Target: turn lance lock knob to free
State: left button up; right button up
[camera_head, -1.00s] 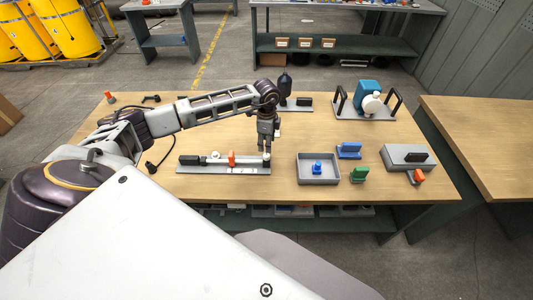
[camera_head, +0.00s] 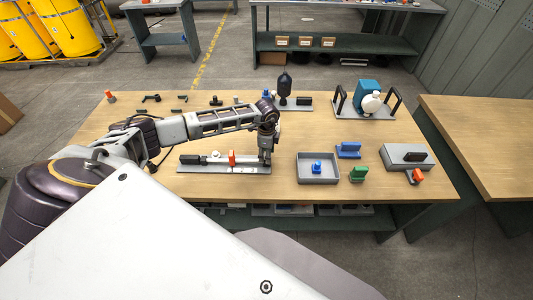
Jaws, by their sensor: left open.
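The lance assembly lies on a long grey plate (camera_head: 225,170) on the wooden bench. It has a black handle (camera_head: 190,160) at its left end, a pale round part (camera_head: 215,155) and an upright orange piece (camera_head: 232,158) near its middle. I cannot tell for sure which part is the lock knob. My left gripper (camera_head: 265,160) points down at the right end of the plate and hides much of that end. It is open; whether its fingers touch or surround anything there is too small to tell. My right gripper does not show.
Right of the plate stands a grey tray (camera_head: 300,170) holding a blue part (camera_head: 316,167). Blue (camera_head: 348,150) and green (camera_head: 358,174) blocks are close by. The bench's front strip is clear.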

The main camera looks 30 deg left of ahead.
pick_arm(q)
grip_shut()
